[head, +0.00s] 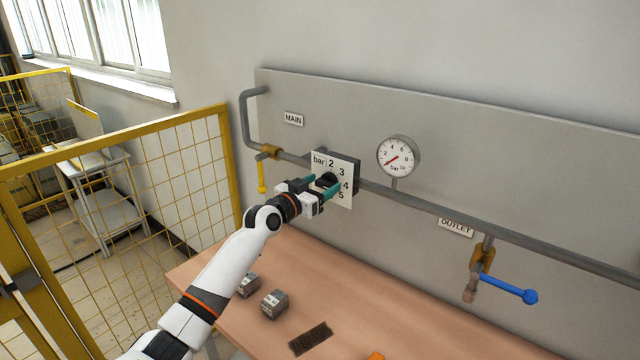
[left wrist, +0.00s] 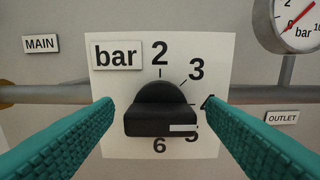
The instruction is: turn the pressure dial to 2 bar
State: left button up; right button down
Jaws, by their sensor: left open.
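The pressure dial (head: 329,178) is a black knob on a white plate (head: 347,192) marked "bar" with the numbers 2 to 6. In the left wrist view the knob (left wrist: 160,112) has its grip bar lying about level. A white mark (left wrist: 183,128) sits at the bar's right end, on the side of 4 and 5; 2 is at the top. My left gripper (head: 321,187) is at the dial. Its teal fingers (left wrist: 159,103) are open, one left and one right of the knob, with gaps showing. My right gripper is not in view.
A round gauge (head: 398,157) with a red needle pointing lower left stands on the pipe right of the dial. A yellow-handled valve (head: 262,175) is at left, a blue-handled valve (head: 510,289) at right. Small grey blocks (head: 273,304) lie on the table (head: 370,310) below.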

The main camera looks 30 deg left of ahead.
pick_arm(q)
jog(key=shift+w, duration=0.1)
jog(key=c, duration=1)
